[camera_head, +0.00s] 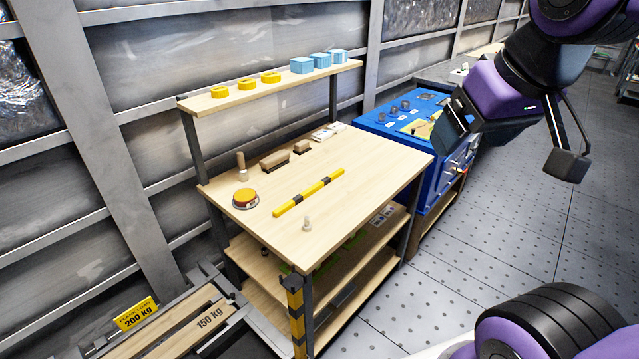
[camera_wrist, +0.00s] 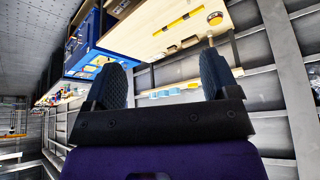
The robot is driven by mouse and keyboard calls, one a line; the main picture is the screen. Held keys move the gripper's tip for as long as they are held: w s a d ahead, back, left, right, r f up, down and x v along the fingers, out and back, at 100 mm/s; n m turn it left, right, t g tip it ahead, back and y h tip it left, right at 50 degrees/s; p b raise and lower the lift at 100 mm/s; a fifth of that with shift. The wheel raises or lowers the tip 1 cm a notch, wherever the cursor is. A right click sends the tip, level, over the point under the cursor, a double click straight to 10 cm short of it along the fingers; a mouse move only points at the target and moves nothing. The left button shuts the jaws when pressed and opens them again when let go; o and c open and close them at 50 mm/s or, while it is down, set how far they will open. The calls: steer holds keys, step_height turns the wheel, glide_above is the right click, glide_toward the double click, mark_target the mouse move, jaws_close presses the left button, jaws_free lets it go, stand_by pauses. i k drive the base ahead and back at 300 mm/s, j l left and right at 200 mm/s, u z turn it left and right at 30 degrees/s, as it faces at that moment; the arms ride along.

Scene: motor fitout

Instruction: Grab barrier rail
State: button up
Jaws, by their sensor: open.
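The barrier rail (camera_head: 309,191), a slim bar in yellow and black bands, lies flat and diagonally on the wooden workbench top (camera_head: 362,197). It also shows upside down at the top of the wrist view (camera_wrist: 180,21). My gripper (camera_head: 450,128) is up in the air to the right of the bench, near the blue cabinet in the picture and well apart from the rail. In the wrist view its two dark fingers (camera_wrist: 162,80) stand wide apart with nothing between them.
On the bench stand an orange-red round item (camera_head: 245,198), a small peg (camera_head: 307,223) and brown blocks (camera_head: 275,160). A shelf (camera_head: 290,83) above holds yellow rings and blue boxes. A blue cabinet (camera_head: 432,180) adjoins the bench. Floor on the right is clear.

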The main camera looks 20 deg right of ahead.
mark_target(289, 205)
steer(key=l, duration=0.15)
steer(key=i+l+u, duration=0.1)
steer(key=u, duration=0.4)
steer(key=i+l+u, duration=0.1)
steer(key=l+u, duration=0.15)
steer(key=u, duration=0.25)
steer(key=l+u, duration=0.4)
steer(key=l, duration=0.7)
steer(key=l+u, duration=0.35)
steer(key=l, duration=0.8)
steer(key=k+l, duration=0.1)
steer(key=l, duration=0.6)
steer(key=k+l, duration=0.1)
steer(key=l, duration=0.55)
